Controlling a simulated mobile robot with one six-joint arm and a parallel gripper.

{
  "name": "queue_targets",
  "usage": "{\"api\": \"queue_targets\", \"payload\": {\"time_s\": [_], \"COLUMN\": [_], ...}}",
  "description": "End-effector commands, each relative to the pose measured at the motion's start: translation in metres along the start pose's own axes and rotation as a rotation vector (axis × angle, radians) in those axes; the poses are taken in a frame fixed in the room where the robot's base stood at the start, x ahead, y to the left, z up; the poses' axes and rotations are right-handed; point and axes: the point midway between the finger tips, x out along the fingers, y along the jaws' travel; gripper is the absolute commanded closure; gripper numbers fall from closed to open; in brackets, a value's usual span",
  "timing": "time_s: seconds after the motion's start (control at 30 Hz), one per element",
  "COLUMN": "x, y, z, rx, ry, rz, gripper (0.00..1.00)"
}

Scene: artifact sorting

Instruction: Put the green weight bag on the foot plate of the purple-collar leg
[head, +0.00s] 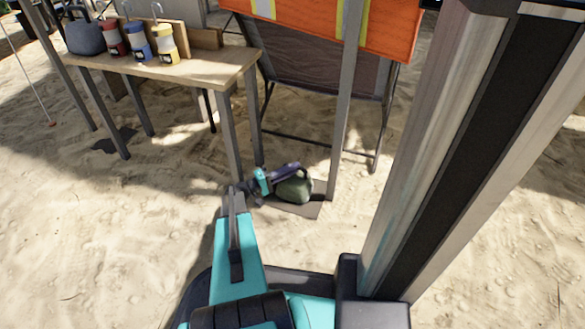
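The dark green weight bag (293,191) sits low near the ground, at the lower middle of the head view. No purple collar is visible on this leg's shown part. My gripper (288,170) is at the bag's top left, beyond a teal wrist, touching or very close to the bag. Its fingers are small and dark, so I cannot tell whether they are closed on the bag's handle.
A wooden table (215,70) stands at the left, its legs near my arm. It bears a blue-grey bag (85,38) and red (113,40), blue (138,45) and yellow (163,48) containers. An orange banner (385,35) and dark framed panel stand behind. Sand lies open in front.

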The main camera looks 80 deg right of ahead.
Motion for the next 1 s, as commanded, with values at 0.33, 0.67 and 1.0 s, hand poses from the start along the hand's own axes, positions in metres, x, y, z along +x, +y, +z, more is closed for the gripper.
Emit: {"api": "queue_targets", "payload": {"time_s": [0.33,0.67,1.0], "x": [0.0,-0.011,-0.056], "y": [0.0,0.005,0.006], "z": [0.0,-0.002,-0.003], "rx": [0.0,-0.001,-0.001], "ry": [0.001,0.002,0.003], "rz": [0.0,-0.001,-0.001], "gripper": [0.68,0.68,0.68]}}
